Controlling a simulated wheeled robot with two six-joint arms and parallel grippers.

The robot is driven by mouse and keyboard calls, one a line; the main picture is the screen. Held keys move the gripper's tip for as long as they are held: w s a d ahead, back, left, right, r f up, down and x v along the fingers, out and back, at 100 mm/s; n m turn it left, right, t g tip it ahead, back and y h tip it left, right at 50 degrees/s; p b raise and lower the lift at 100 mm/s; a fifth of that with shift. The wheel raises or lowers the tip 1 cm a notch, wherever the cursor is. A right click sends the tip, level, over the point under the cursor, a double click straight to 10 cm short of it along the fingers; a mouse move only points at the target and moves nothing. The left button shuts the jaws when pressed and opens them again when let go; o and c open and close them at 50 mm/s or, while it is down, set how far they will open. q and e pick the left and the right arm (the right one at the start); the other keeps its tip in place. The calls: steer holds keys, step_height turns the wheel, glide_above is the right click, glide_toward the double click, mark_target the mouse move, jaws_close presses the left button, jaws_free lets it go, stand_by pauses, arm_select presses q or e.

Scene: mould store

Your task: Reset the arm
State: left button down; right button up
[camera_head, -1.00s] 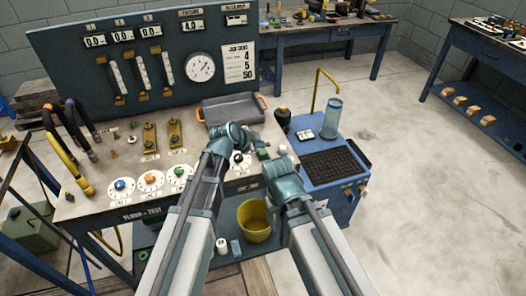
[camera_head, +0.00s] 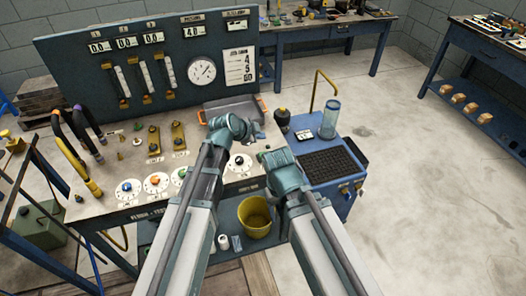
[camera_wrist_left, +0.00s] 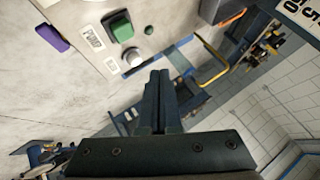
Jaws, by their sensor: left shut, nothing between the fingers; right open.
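My left gripper (camera_head: 256,133) is at the end of the arm from the left, over the right part of the bench in front of the grey tray (camera_head: 228,108). In the left wrist view its two dark fingers (camera_wrist_left: 160,82) are together, with nothing between them. My right gripper (camera_head: 265,153) is lower and to the right, near the bench's right edge beside the blue trolley (camera_head: 330,188). Its fingers are mostly hidden behind its wrist. Both arms reach forward from the bottom of the head view.
A blue gauge panel (camera_head: 75,65) stands behind the bench. Dials (camera_head: 130,188) line its front. The trolley carries a clear cylinder (camera_head: 330,118). A yellow bucket (camera_head: 254,213) sits below. In the wrist view, a green button (camera_wrist_left: 121,27) is near the fingers. Floor at right is clear.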

stand_by(0.4)
arm_select(q)
steer(key=s+a+f+n+g+y, duration=0.1)
steer(key=s+n, duration=0.3)
steer(key=s, duration=0.4)
steer(key=s+a+f+n+g+y, duration=0.2)
steer(key=s+f+n+g+y, duration=0.1)
steer(key=s, duration=0.6)
steer(key=s+a+f+n+g+y, duration=0.2)
steer(key=s+n, duration=0.3)
steer(key=s, duration=0.4)
steer(key=shift+f+g+y, duration=0.25)
steer(key=shift+g+y, duration=0.15)
steer(key=shift+g, duration=0.5)
